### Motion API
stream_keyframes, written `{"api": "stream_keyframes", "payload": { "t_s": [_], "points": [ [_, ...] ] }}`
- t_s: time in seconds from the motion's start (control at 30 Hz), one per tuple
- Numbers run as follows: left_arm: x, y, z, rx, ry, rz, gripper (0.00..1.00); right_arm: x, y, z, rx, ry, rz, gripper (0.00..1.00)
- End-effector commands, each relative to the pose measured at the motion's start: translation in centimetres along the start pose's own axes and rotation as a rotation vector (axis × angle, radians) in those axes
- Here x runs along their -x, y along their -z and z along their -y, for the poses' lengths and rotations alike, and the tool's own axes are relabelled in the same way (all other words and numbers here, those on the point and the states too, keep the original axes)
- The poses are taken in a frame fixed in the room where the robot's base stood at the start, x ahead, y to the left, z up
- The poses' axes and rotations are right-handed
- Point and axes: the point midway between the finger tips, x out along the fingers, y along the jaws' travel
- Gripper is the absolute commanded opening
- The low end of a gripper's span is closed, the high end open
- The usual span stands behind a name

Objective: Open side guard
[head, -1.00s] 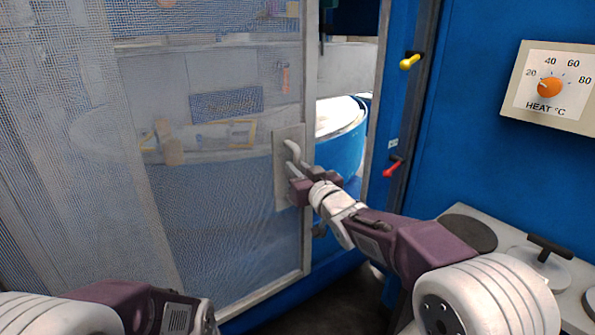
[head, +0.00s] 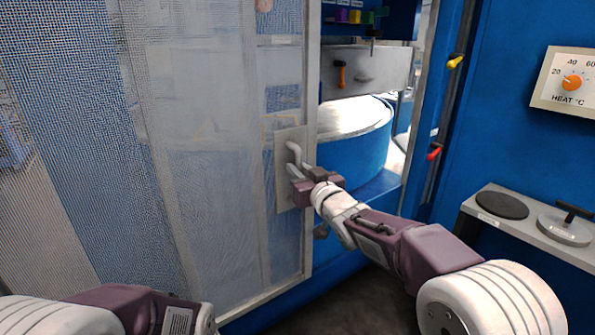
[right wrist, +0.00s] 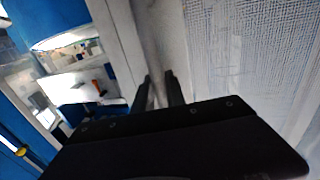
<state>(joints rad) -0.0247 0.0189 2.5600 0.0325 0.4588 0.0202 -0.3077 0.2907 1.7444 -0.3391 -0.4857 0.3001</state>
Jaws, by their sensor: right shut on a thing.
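The side guard (head: 215,190) is a mesh panel with a pale frame, filling the left of the head view. Its upright handle (head: 293,152) sits on a grey plate near the guard's right edge. My right gripper (head: 298,178) is shut on the handle. In the right wrist view the gripper's dark fingers (right wrist: 158,88) are either side of the pale handle (right wrist: 154,52), with mesh to the right. The guard stands partly open, with a gap between its right edge and the door post (head: 437,100). My left arm shows at bottom left; its fingertips are out of view.
Through the gap show a blue drum (head: 352,153) with a pale top and a grey block with an orange-handled tool (head: 341,75). At right are yellow (head: 455,62) and red (head: 434,153) levers, the heat dial (head: 571,82) and a grey shelf (head: 530,228).

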Motion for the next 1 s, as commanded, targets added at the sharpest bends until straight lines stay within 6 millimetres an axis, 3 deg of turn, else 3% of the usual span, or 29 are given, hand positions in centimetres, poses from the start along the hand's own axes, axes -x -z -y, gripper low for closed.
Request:
{"api": "stream_keyframes", "payload": {
  "t_s": [0.53, 0.57, 0.6, 1.0],
  "points": [
    [-0.02, 0.00, 0.00, 0.000, 0.000, 0.000, 0.36, 0.00, 0.14, -0.02, 0.000, 0.000, -0.003, 0.00],
    [-0.02, 0.00, 0.00, 0.000, 0.000, 0.000, 0.36, 0.00, 0.14, -0.02, 0.000, 0.000, -0.003, 0.24],
    [-0.02, 0.00, 0.00, 0.000, 0.000, 0.000, 0.36, 0.00, 0.14, -0.02, 0.000, 0.000, -0.003, 0.36],
    [-0.15, -0.01, 0.00, 0.000, 0.000, 0.000, 0.36, 0.67, 0.13, -0.04, 0.000, -0.001, -0.003, 0.38]
  ]
}}
